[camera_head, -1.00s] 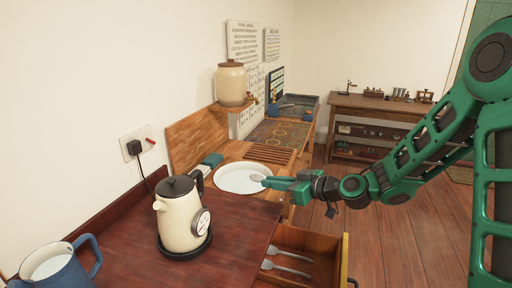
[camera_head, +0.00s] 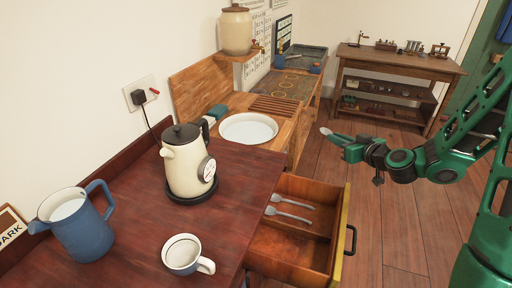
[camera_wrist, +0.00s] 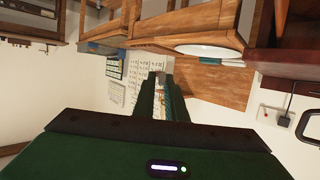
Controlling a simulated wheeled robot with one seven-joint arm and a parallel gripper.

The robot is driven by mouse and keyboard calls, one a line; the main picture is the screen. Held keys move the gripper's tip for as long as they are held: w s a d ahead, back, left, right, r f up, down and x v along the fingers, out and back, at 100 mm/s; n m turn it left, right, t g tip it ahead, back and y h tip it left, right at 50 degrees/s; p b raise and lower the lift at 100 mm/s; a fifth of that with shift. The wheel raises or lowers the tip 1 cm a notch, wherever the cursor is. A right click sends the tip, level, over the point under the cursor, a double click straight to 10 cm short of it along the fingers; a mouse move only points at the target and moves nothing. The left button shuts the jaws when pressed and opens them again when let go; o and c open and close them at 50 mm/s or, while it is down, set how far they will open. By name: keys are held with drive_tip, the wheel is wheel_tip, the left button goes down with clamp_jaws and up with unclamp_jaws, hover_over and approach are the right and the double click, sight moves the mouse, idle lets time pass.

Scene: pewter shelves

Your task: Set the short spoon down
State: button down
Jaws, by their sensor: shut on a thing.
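My gripper (camera_head: 337,139) is held out over the floor to the right of the counter, above and beyond the open drawer. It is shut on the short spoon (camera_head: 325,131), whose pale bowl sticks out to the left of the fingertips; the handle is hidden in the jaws.
The open wooden drawer (camera_head: 265,242) holds two forks (camera_head: 289,208). A white basin (camera_head: 248,128) is in the counter. The dark red top bears a kettle (camera_head: 185,165), a blue jug (camera_head: 78,228) and a mug (camera_head: 184,254). A workbench (camera_head: 400,62) stands behind.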

drive_tip(key=s+a+r+n+g+y, duration=0.1)
drive_tip(key=a+r+n+g+y, duration=0.1)
drive_tip(key=a, duration=0.6)
drive_tip(key=s+a+r+n+g+y, duration=0.1)
drive_tip(key=a+r+n+y, duration=0.15)
drive_tip(key=a, duration=0.45)
drive_tip(key=r+n+g+y, duration=0.1)
drive_tip(key=n+g+y, duration=0.2)
hover_over(262, 164)
drive_tip(key=shift+r, duration=0.2)
drive_tip(key=shift+f, duration=4.85)
drive_tip(key=shift+w+f, duration=0.1)
drive_tip(key=shift+f, duration=0.05)
drive_tip(key=c, duration=1.8)
unclamp_jaws()
